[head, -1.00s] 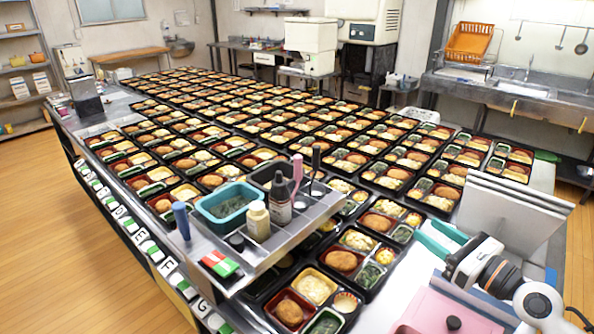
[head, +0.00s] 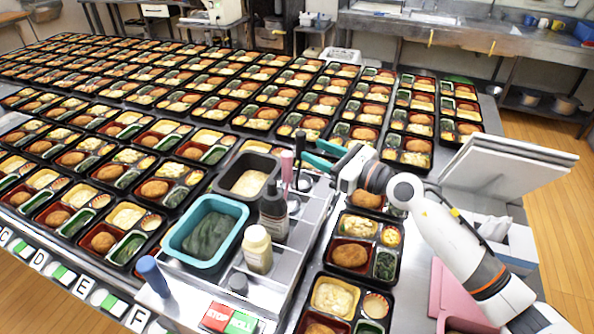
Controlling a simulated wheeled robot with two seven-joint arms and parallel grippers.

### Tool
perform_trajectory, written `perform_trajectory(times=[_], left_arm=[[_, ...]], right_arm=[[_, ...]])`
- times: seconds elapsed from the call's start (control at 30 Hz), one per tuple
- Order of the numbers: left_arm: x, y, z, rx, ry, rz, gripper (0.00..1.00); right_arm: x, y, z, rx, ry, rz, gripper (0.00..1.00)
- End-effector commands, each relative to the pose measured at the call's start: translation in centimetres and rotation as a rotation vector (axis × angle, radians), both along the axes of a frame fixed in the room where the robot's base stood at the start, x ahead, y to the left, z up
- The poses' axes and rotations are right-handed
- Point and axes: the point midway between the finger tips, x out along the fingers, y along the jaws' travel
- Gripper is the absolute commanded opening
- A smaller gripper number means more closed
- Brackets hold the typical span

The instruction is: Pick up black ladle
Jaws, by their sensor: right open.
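The black ladle (head: 300,141) stands upright with its dark handle up, beside a pink-handled utensil (head: 287,163), at the far end of the metal caddy (head: 310,232). Its lower end is hard to make out. My right gripper (head: 310,152) has come in from the right with its teal fingers open. The fingertips are right at the black handle, pointing left. I cannot tell whether the handle is between them or just beyond them. My left gripper is not in view.
The caddy also holds a teal tub (head: 169,247) of greens, a black tub (head: 237,160) of pale food, a dark bottle (head: 273,215) and a cream-capped jar (head: 258,252). Rows of bento trays fill the table. A pink board (head: 455,300) lies at the lower right.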

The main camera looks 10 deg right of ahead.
Motion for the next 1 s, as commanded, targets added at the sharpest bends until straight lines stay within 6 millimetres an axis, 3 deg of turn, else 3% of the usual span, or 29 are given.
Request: perform_trajectory(times=[0.6, 0.9, 1.0], left_arm=[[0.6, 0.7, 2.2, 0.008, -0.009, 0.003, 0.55], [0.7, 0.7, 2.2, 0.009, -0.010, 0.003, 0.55], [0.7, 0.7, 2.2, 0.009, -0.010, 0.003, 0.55]], right_arm=[[6.0, 4.2, 0.3, 0.002, 0.001, 0.001, 0.45], [6.4, 4.6, 0.1, -0.001, -0.001, 0.001, 0.45], [6.4, 4.6, 0.1, -0.001, -0.001, 0.001, 0.30]])
